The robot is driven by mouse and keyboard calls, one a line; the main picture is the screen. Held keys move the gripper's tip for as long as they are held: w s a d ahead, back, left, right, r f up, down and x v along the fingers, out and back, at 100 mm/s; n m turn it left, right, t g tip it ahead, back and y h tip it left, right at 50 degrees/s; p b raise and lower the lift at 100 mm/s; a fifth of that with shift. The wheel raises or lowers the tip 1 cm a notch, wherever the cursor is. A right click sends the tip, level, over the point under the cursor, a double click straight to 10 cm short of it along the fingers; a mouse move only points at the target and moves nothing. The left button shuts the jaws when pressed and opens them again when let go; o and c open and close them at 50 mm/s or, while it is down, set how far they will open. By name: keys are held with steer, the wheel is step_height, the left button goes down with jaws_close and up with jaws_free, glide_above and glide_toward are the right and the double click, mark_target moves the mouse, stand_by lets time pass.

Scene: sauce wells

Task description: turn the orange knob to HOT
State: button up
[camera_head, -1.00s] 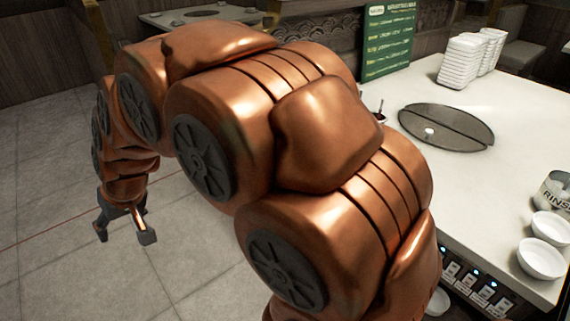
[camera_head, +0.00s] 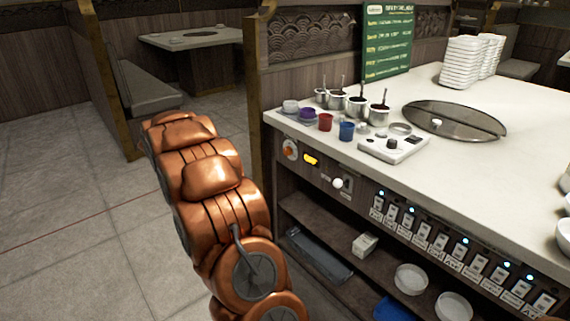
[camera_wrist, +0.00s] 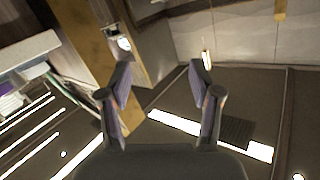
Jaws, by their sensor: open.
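The orange knob (camera_head: 290,149) is on the counter's front panel, near its left end, in the head view. It sits on a pale round plate beside a lit yellow display (camera_head: 311,159). The knob's pointer and the HOT mark are too small to read. My gripper (camera_wrist: 160,82) is open and empty in the wrist view, with its two fingers apart. In the head view the gripper is hidden behind my arm, which stands left of the counter. I cannot make out the knob in the wrist view.
A white knob (camera_head: 338,183) and a row of switches (camera_head: 450,246) are further right on the panel. Several sauce pots, a red cup (camera_head: 325,122) and a blue cup (camera_head: 347,131) stand above. A wooden post (camera_head: 258,95) rises behind the counter corner. Floor is free at left.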

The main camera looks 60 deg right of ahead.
steer(key=s+d+f+m+g+h+b, duration=0.5)
steer(key=s+d+f, duration=0.3)
steer(key=d+f, duration=0.3)
steer(key=m+g+b, duration=0.3)
steer(key=m+g, duration=0.1)
steer(key=g, duration=0.5)
glide_toward(286, 152)
steer(key=x, duration=0.2)
steer(key=shift+b+x, duration=0.45)
steer(key=shift+x, duration=3.2)
steer(key=shift+r, duration=0.1)
steer(key=c, duration=1.2)
